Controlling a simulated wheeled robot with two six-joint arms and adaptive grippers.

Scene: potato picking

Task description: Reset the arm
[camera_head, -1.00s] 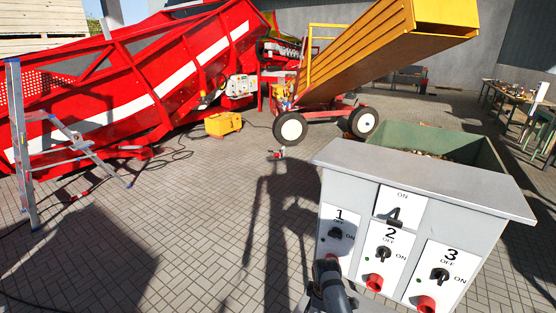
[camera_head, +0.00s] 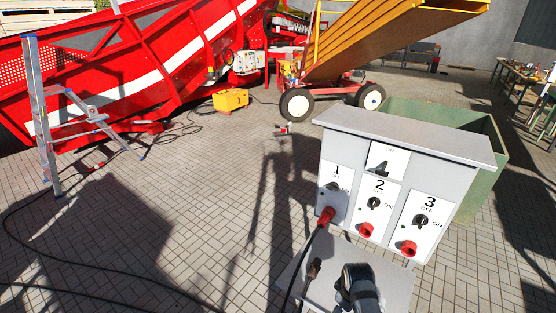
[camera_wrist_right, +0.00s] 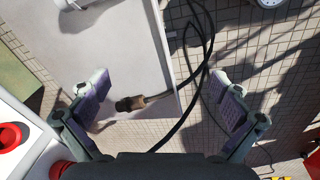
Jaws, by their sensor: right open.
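The grey control box (camera_head: 400,145) has panels numbered 1, 2 and 3, each with a black switch and a red connector below. A black cable runs from the red connector (camera_head: 326,216) under panel 1. In the right wrist view, my right gripper (camera_wrist_right: 160,98) is open, with its fingers wide apart and nothing between the tips. A dark plug end (camera_wrist_right: 130,103) on a cable lies over a grey shelf (camera_wrist_right: 125,45), beyond the fingers. It also shows in the head view (camera_head: 314,268). My left gripper is not in view.
A green bin (camera_head: 485,165) stands behind the control box. A red conveyor (camera_head: 130,65), a stepladder (camera_head: 45,115), a yellow box (camera_head: 230,99) and a yellow-orange conveyor (camera_head: 385,35) stand farther back. Cables cross the paving at the left, where much floor is open.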

